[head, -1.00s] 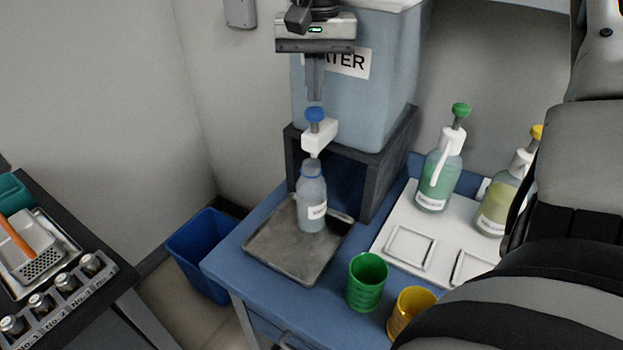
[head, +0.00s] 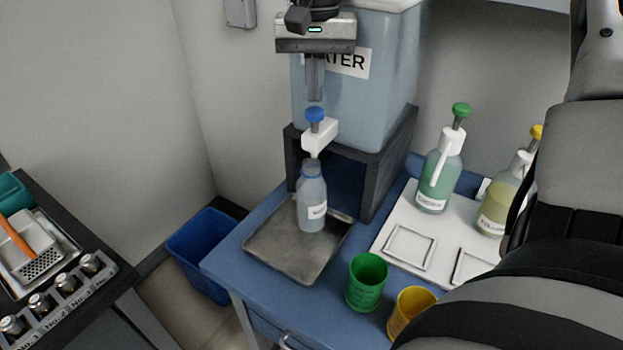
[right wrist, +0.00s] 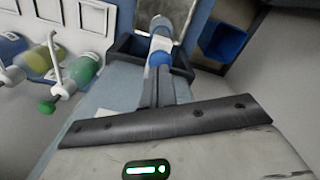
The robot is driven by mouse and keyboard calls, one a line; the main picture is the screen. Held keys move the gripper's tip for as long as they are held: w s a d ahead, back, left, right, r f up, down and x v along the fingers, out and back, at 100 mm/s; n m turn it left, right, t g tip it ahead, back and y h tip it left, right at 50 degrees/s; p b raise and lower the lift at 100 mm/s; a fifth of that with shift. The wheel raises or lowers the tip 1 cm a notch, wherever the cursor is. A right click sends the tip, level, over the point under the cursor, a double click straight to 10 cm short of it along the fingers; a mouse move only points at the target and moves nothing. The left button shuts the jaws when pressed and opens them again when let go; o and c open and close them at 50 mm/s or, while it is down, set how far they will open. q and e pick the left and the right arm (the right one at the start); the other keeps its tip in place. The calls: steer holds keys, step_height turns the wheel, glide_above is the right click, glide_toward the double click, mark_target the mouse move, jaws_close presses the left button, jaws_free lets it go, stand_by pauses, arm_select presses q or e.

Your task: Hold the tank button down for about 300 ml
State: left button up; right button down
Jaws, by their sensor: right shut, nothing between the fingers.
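The water tank (head: 395,75) is a pale blue box with a "WATER" label on a dark stand. Its white tap (head: 319,137) carries a blue button (head: 315,114), which also shows in the right wrist view (right wrist: 158,58). A clear bottle (head: 312,195) with a white label stands upright under the tap on a grey metal tray (head: 265,240). The water level in it is hard to tell. My right gripper (head: 315,97) is shut and empty, pointing down, its fingertips right at the top of the blue button. Whether they press it I cannot tell. My left gripper is not in view.
A green pump bottle (head: 436,180) and a yellow one (head: 495,205) stand on a white board (head: 380,240). A green cup (head: 367,283) and a yellow cup (head: 411,312) stand at the front. A blue bin (head: 200,250) is on the floor. My arm covers the right side.

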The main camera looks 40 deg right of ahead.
mark_target(315, 110)
steer(key=shift+f, duration=0.1)
steer(key=shift+f+b, duration=0.6)
steer(key=shift+f, duration=0.1)
steer(key=shift+f+b, duration=0.5)
steer(key=shift+f, duration=0.25)
steer(key=shift+r, duration=0.1)
stand_by(0.7)
step_height(315, 110, up, 7)
steer(key=p, duration=0.6)
stand_by(0.7)
